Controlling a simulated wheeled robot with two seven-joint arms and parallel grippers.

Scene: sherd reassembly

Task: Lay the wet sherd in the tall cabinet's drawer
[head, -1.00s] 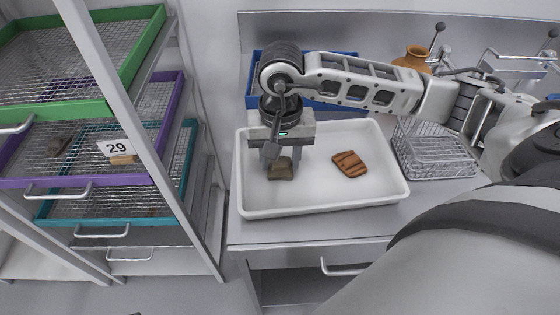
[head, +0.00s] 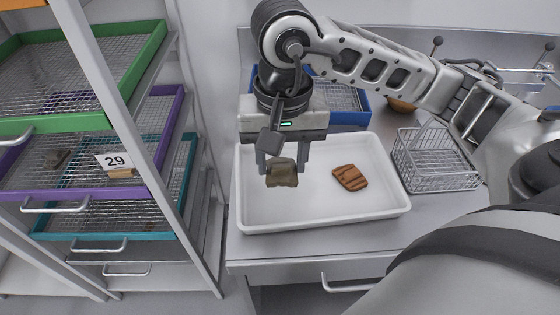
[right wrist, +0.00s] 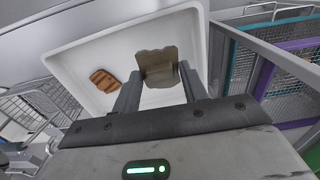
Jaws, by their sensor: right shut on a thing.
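My right gripper (head: 283,160) is shut on a dull brown-grey sherd (head: 282,174), held above the white tray. The sherd also shows between the fingers in the right wrist view (right wrist: 157,67). A second, orange-brown sherd with dark stripes (head: 350,178) lies in the white tray (head: 330,215), to the right of the gripper. The tall cabinet (head: 150,150) stands at the left, with green (head: 130,80), purple (head: 60,192) and teal (head: 95,238) framed mesh drawers. My left gripper is not in view.
The cabinet's upright post (head: 185,220) stands between tray and drawers.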

